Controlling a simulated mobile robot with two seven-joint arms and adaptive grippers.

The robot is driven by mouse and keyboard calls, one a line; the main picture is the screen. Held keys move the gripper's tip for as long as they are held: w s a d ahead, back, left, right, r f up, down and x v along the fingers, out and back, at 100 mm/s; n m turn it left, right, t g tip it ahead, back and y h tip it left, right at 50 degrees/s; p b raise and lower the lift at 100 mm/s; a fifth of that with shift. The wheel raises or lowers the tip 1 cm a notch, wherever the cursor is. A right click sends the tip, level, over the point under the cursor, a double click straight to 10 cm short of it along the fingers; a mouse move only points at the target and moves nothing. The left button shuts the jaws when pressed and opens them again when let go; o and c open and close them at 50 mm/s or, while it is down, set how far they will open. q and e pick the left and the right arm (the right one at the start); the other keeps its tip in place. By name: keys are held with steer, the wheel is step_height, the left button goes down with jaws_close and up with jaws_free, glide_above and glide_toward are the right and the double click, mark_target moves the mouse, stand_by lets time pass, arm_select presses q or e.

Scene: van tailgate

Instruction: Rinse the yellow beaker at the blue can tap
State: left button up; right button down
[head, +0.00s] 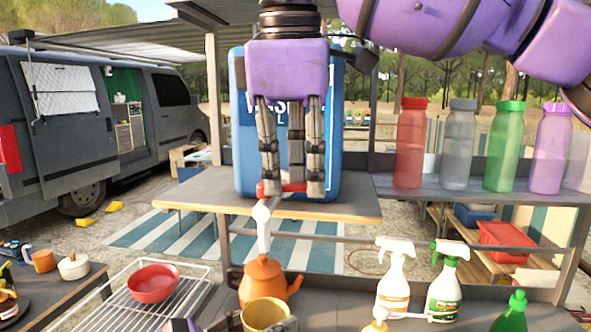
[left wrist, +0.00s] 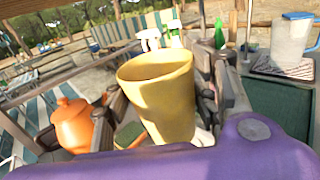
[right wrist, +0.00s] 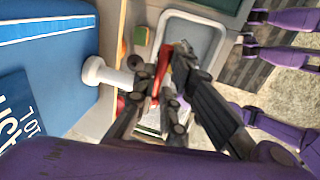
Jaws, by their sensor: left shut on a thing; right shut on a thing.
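The blue can (head: 240,130) stands on a wooden shelf, with its white tap (head: 262,222) at the front edge. My right gripper (head: 290,190) comes down in front of the can and is shut on the tap's red lever (right wrist: 162,62). My left gripper (left wrist: 165,115) is shut around the yellow beaker (left wrist: 155,85), which is roughly upright with its open rim up. The beaker also shows at the bottom of the head view (head: 265,314), lower in the picture than the tap. Its inside bottom is hidden. I see no clear stream of water.
An orange teapot (head: 266,282) stands close behind the beaker. Two spray bottles (head: 395,275) stand to the right. A red bowl (head: 153,284) sits on a wire rack at left. Several coloured bottles (head: 410,145) line the right shelf. A grey basin (right wrist: 205,20) shows in the right wrist view.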

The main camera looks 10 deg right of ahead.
steer(key=shift+s+a+r+m+h, duration=0.1)
steer(key=shift+s+a+m+h, duration=0.1)
steer(key=shift+m, duration=0.6)
steer(key=shift+s+a+r+m+h, duration=0.1)
steer(key=shift+s+m, duration=0.1)
steer(key=shift+m, duration=0.6)
steer(key=c, duration=2)
jaws_free()
steer(key=shift+o, duration=0.8)
steer(key=shift+w+f, duration=0.1)
steer(key=shift+f, duration=0.05)
steer(key=v, duration=1.2)
steer(key=shift+w, duration=0.2)
